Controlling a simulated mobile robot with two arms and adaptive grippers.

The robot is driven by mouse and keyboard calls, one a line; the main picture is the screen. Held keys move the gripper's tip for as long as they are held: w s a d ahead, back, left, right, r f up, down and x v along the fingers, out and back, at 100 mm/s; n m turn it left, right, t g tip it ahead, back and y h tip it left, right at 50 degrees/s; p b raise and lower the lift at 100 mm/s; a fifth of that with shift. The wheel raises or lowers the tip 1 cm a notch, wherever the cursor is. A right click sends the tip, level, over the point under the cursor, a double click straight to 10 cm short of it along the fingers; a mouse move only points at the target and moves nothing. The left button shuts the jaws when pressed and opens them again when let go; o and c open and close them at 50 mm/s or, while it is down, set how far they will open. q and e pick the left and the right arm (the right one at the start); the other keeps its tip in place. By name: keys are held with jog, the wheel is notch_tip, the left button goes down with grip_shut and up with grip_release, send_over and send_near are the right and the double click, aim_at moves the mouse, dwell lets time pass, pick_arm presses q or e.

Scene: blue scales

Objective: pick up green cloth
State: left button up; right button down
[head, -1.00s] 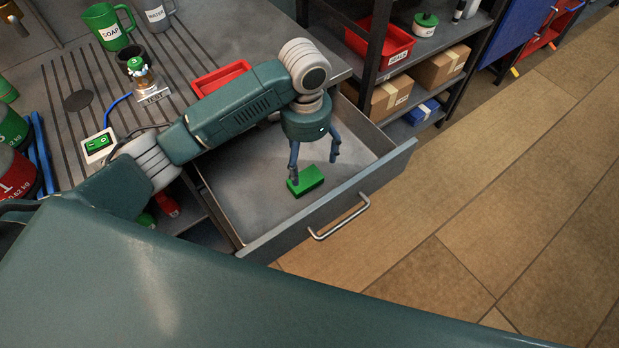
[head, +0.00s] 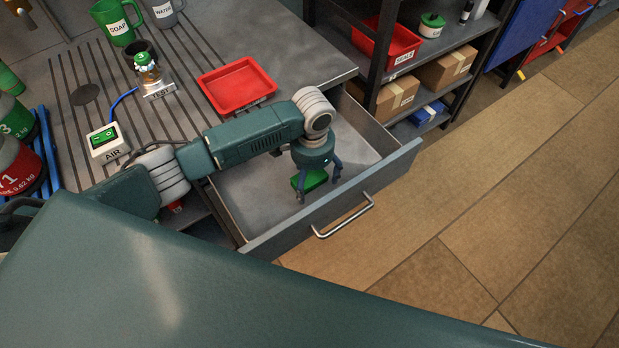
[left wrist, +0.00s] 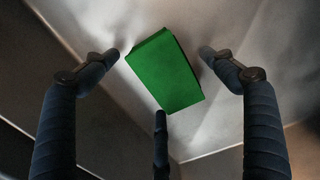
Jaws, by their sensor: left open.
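The green cloth (head: 312,178) is a folded block lying on the floor of the open drawer (head: 262,215). My left gripper (head: 318,186) is over it, pointing down with its fingers open around it. In the left wrist view the green cloth (left wrist: 166,72) lies between the spread fingers of my left gripper (left wrist: 162,75), with a finger on its left, one on its right and one below. I cannot tell whether any fingertip touches it. My right gripper is not in view.
The drawer's front wall with its metal handle (head: 343,218) stands close to the fingers. A red tray (head: 238,86) is on the counter behind my arm. A shelf with boxes (head: 398,95) stands beyond the drawer. Open floor lies to the right.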

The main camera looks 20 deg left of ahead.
pick_arm(q)
jog(key=c, duration=1.3)
jog(key=shift+o, duration=0.2)
